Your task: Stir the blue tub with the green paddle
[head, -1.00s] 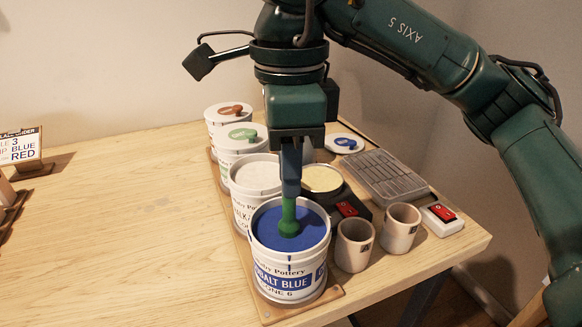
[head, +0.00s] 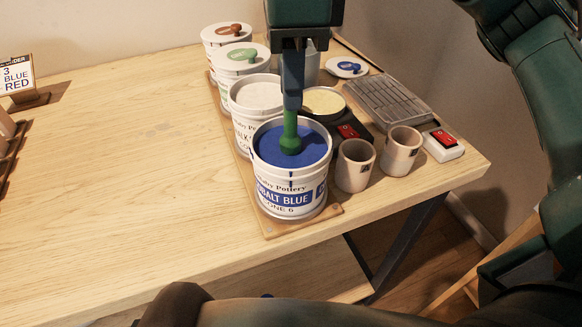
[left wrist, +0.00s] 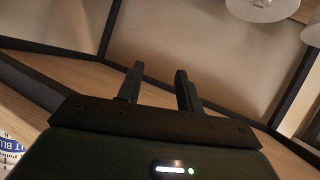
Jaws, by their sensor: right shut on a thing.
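The blue tub (head: 285,195) is a white tub labelled "Cobalt Blue", open and filled with blue glaze, at the front of the row in the head view. My right gripper (head: 291,98) is above it, shut on the green paddle (head: 290,132). The paddle stands upright with its lower end in the blue contents; its tip is hidden. My left gripper (left wrist: 160,80) shows in the left wrist view, its fingers apart with nothing between them. Part of the blue tub's label (left wrist: 10,150) shows at that view's left edge.
Two cups (head: 355,166) (head: 401,151) stand close on the right. A blue-knobbed lid (head: 346,67) lies behind. The table's left middle is clear.

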